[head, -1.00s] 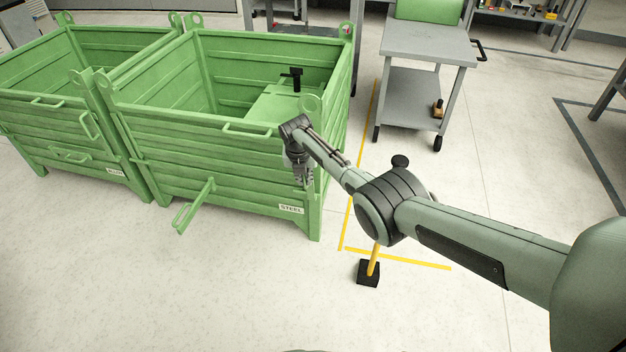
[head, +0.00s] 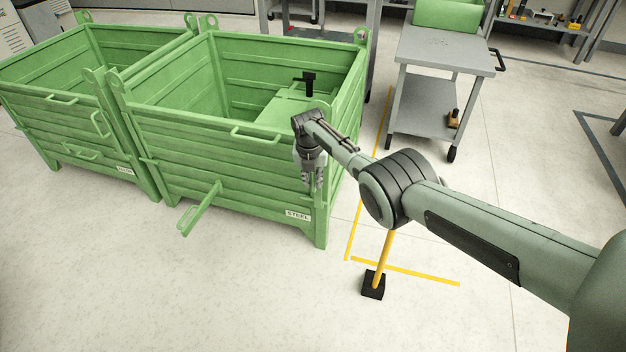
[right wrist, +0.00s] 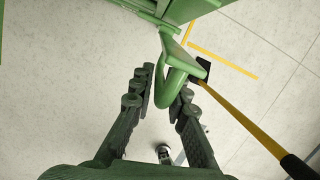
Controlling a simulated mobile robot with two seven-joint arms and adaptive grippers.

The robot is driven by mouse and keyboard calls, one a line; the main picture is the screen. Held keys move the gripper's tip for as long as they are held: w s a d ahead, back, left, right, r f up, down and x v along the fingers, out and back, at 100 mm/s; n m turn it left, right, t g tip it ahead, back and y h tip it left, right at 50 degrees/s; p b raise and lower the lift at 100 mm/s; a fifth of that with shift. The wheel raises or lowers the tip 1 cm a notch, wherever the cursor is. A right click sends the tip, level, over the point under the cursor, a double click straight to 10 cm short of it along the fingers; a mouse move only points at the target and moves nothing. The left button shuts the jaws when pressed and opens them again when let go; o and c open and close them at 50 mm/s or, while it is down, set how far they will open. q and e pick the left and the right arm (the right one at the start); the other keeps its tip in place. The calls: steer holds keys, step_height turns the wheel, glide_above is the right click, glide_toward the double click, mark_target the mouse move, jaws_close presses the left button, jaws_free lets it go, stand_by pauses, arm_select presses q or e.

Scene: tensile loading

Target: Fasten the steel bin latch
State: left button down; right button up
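The green steel bin (head: 240,185) stands right of a second green bin, with a STEEL label low on its front. A green latch lever with a loop end (head: 200,209) sticks out from its front left. My right gripper (head: 313,184) points down at the bin's front right corner. In the right wrist view, a green bar with a looped end (right wrist: 176,82) lies between the spread fingers of my right gripper (right wrist: 163,92). The loop is close to the right finger; contact is unclear. In the head view this loop is hidden by the gripper. My left gripper is out of view.
A yellow-handled tool (head: 384,258) stands on its black head beside the bin's right corner, close under my right arm. A grey cart (head: 440,52) stands behind to the right. The second green bin (head: 60,120) is at left. Floor in front is clear.

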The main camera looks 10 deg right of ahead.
steer(key=shift+o, duration=1.2)
steer(key=v, duration=1.2)
